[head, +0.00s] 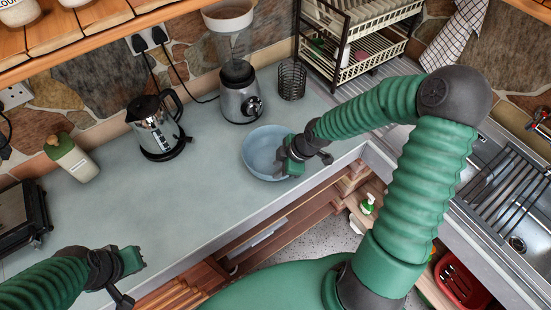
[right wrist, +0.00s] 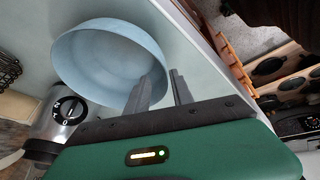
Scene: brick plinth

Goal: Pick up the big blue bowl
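The big blue bowl (head: 262,146) is light blue, round and empty. It sits on the grey countertop near its front edge. My right gripper (head: 291,160) is at the bowl's right front rim. In the right wrist view its two fingers (right wrist: 166,86) are apart, one over the bowl's inside and the other beyond the rim of the bowl (right wrist: 95,60). I cannot tell whether either finger touches the wall. My left gripper (head: 132,275) is low at the left, away from the bowl, with nothing visible in it; its finger opening is unclear.
A blender (head: 240,98) stands just behind the bowl, with a wire holder (head: 292,80) to its right. A kettle (head: 158,130) and a canister (head: 72,158) stand further left. A dish rack (head: 360,40) and sink (head: 520,215) are at the right. The counter's left middle is clear.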

